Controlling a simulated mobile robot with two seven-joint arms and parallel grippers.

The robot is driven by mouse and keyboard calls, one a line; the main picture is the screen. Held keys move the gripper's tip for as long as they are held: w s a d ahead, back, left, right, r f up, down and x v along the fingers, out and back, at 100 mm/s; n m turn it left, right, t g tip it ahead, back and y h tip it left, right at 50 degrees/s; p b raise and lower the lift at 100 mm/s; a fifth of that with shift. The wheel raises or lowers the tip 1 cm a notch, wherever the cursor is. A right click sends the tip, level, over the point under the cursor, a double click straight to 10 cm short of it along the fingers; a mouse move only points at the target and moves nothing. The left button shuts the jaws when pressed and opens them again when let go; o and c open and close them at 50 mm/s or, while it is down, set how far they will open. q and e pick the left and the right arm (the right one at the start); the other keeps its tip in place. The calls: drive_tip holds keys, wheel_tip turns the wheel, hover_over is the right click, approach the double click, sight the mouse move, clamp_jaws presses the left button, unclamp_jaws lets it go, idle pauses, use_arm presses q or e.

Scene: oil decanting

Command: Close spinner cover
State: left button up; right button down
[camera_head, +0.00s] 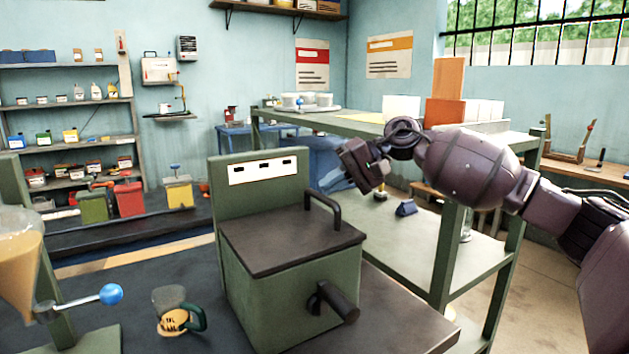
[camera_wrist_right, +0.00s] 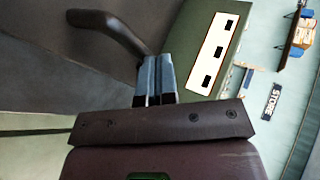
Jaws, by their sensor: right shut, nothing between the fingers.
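The spinner is a green box (camera_head: 295,305) with a white panel (camera_head: 265,170) on its raised back. Its dark cover (camera_head: 275,238) lies flat across the top. A dark bar handle (camera_head: 325,205) stands at the cover's right side; it also shows in the right wrist view (camera_wrist_right: 110,28). My right gripper (camera_head: 378,172) is above and to the right of the handle in the head view. In the right wrist view its fingers (camera_wrist_right: 155,80) are together and empty, close beside the handle; I cannot tell whether they touch it. My left gripper is out of view.
A glass mug (camera_head: 170,298) with a green handle stands left of the spinner. A funnel of brown liquid (camera_head: 18,265) and a blue-knobbed lever (camera_head: 110,294) are at far left. A green shelf frame (camera_head: 445,260) stands behind right, under my right arm.

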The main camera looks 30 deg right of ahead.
drive_tip(key=shift+d+f, duration=0.15)
drive_tip(key=shift+f, duration=0.45)
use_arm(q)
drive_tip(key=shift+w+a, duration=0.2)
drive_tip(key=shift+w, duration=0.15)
use_arm(e)
drive_tip(key=shift+f, duration=0.1)
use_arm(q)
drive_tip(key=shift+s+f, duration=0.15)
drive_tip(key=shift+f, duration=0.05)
use_arm(e)
drive_tip(key=shift+f, duration=0.15)
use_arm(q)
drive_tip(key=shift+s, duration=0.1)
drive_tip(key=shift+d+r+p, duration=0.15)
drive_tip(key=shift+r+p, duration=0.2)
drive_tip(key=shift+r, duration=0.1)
use_arm(e)
wheel_tip(320, 180, up, 21)
drive_tip(key=shift+r, duration=0.2)
